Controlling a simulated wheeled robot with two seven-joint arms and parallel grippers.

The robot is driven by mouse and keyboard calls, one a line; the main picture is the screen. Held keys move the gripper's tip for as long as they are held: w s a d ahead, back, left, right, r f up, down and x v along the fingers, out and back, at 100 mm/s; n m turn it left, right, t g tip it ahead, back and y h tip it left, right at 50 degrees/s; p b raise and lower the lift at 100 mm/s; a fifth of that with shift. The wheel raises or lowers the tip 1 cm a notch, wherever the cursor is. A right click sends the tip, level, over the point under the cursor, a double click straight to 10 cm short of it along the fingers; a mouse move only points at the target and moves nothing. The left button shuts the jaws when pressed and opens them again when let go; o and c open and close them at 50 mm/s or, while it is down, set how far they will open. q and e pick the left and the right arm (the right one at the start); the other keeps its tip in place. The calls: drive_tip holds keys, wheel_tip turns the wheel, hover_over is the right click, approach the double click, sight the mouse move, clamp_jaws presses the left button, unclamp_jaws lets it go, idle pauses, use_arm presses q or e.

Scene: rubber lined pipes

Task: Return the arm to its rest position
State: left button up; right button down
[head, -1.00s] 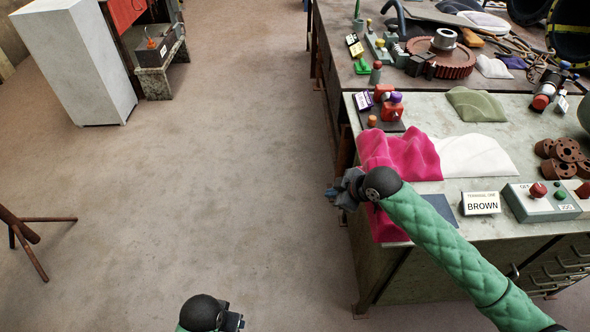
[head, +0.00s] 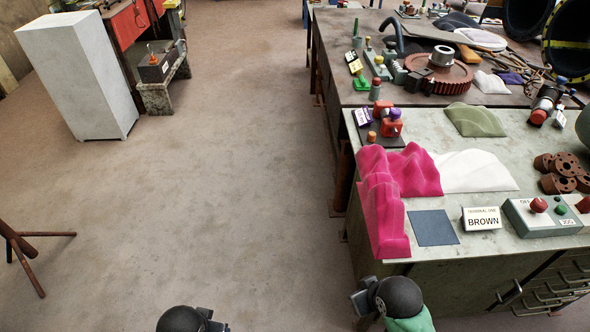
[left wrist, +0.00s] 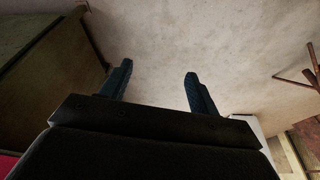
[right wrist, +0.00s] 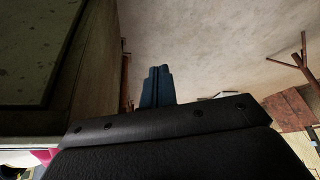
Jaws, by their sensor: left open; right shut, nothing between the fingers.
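My right arm, with its black wrist and green sleeve, shows at the bottom of the head view, low in front of the bench's near left corner. Its gripper (head: 362,303) is beside the bench, apart from the cloths. In the right wrist view its blue fingers (right wrist: 157,84) are together with nothing between them. My left gripper (head: 212,322) is at the bottom edge of the head view, over the floor. In the left wrist view its blue fingers (left wrist: 157,88) are spread apart and empty.
The grey-topped bench (head: 455,246) carries a magenta cloth (head: 385,215) hanging at its left edge, a white cloth (head: 472,172), a sign reading BROWN (head: 481,219) and a button box (head: 540,217).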

drive_tip(key=s+d+f+m+g+h, duration=0.1)
drive_tip(key=s+d+m+h, duration=0.2)
drive_tip(key=s, duration=0.5)
use_arm(q)
drive_tip(key=s+d+f+g, duration=0.1)
drive_tip(key=s+f, duration=0.1)
drive_tip(key=f, duration=1.7)
drive_tip(key=s+d+f+g, duration=0.1)
drive_tip(key=s+f, duration=0.2)
drive_tip(key=f, duration=1.7)
drive_tip(key=shift+d+f, duration=0.2)
drive_tip(key=shift+d, duration=0.15)
use_arm(e)
drive_tip(key=s+a+f+g, duration=0.1)
drive_tip(key=s+f, duration=0.1)
drive_tip(key=f, duration=1.8)
drive_tip(key=s+a+f+g+y, duration=0.1)
drive_tip(key=s+f, duration=0.2)
drive_tip(key=f, duration=1.8)
drive_tip(key=shift+y, duration=0.3)
